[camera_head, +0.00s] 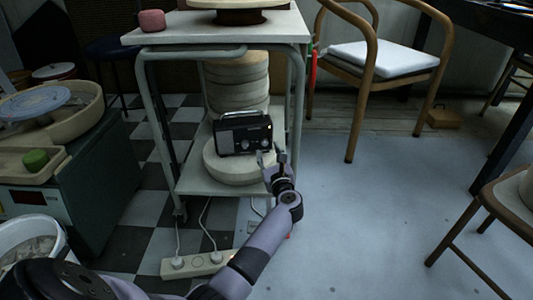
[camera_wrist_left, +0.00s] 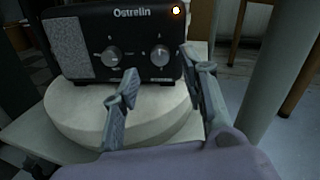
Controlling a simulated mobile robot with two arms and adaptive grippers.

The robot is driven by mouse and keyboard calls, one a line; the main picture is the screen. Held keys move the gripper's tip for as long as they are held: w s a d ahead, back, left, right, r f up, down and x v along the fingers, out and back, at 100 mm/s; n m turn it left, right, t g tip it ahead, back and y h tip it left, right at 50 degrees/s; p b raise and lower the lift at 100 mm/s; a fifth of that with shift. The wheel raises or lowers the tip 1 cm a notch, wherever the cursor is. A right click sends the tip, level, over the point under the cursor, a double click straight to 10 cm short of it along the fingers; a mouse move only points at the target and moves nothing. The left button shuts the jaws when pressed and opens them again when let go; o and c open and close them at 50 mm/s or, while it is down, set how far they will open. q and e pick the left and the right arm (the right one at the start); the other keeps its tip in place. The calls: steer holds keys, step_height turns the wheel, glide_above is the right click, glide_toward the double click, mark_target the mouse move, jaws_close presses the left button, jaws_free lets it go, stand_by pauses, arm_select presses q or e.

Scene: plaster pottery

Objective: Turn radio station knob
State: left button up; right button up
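A black radio (camera_head: 242,133) with a grey speaker panel stands on a pale round plaster disc (camera_head: 232,165) on the lower shelf of a trolley. In the left wrist view the radio (camera_wrist_left: 115,45) shows its name "Ostrelin", a lit orange spot at top right, and two silver knobs, a left knob (camera_wrist_left: 111,56) and a right knob (camera_wrist_left: 160,55). My left gripper (camera_head: 270,158) is in front of the radio's lower right part. In the wrist view its fingers (camera_wrist_left: 160,85) are apart with nothing between them, below and around the right knob's line, not visibly touching it. My right gripper is not in view.
The trolley's metal legs (camera_head: 297,105) stand close beside my left gripper. A stack of plaster discs (camera_head: 237,85) is behind the radio. A power strip (camera_head: 197,264) lies on the floor. A wooden chair (camera_head: 385,60) stands at back right; the floor (camera_head: 370,210) is clear there.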

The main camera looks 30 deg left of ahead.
mark_target(265, 144)
arm_select(q)
steer(key=shift+b+x, duration=0.6)
steer(key=shift+x, duration=1.4)
steer(key=shift+c, duration=0.4)
jaws_close()
